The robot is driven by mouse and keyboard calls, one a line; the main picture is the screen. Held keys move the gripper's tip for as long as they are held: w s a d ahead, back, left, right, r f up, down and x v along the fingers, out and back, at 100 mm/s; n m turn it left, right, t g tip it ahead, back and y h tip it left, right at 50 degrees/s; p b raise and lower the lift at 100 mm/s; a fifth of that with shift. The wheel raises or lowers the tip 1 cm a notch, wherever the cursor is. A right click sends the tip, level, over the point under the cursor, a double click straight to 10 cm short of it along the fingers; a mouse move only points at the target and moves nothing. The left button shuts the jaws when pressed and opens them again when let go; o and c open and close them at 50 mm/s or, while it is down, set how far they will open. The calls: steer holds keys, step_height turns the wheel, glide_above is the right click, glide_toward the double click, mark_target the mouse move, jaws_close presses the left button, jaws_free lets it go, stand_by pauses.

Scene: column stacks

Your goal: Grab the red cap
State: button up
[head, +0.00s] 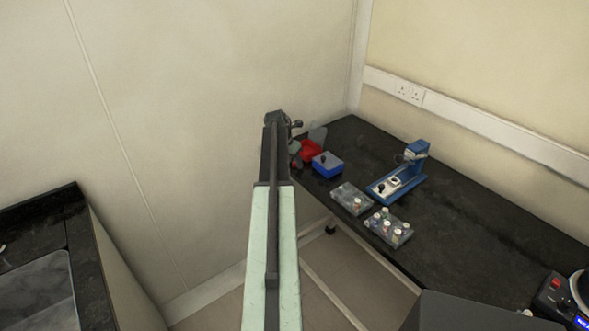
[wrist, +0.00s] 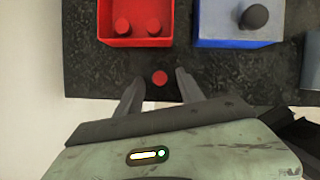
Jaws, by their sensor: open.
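A small round red cap (wrist: 160,78) lies on the black worktop (wrist: 100,75) near its edge, in the wrist view. My gripper (wrist: 160,85) is open, with one grey finger on each side of the cap. The cap shows between the fingertips, apart from both; how high the fingers are above the worktop I cannot tell. Two similar red caps, a left one (wrist: 122,26) and a right one (wrist: 153,26), are in a red box (wrist: 136,42) beyond it.
A blue box (wrist: 235,43) with a dark knob stands right of the red box. In the head view, two racks with small vials (head: 351,198) (head: 388,228) and a blue device (head: 397,185) stand farther right. A wall is close behind.

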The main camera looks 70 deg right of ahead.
jaws_close()
steer(key=shift+r, duration=0.15)
steer(key=shift+r+p, duration=0.65)
steer(key=shift+p, duration=0.1)
steer(key=shift+s+a+r+p, duration=0.1)
steer(key=shift+a+r+p, duration=0.1)
steer(key=shift+r+p, duration=0.45)
steer(key=shift+s+a+r+p, duration=0.1)
steer(key=shift+a+r+p, duration=0.1)
steer(key=shift+r+p, duration=0.4)
steer(key=s+a, duration=0.3)
steer(key=a, duration=0.3)
steer(key=s+a+r+p, duration=0.1)
steer(key=s+a, duration=0.2)
steer(key=a, duration=0.4)
steer(key=shift+s+a, duration=0.25)
steer(key=shift+s, duration=0.15)
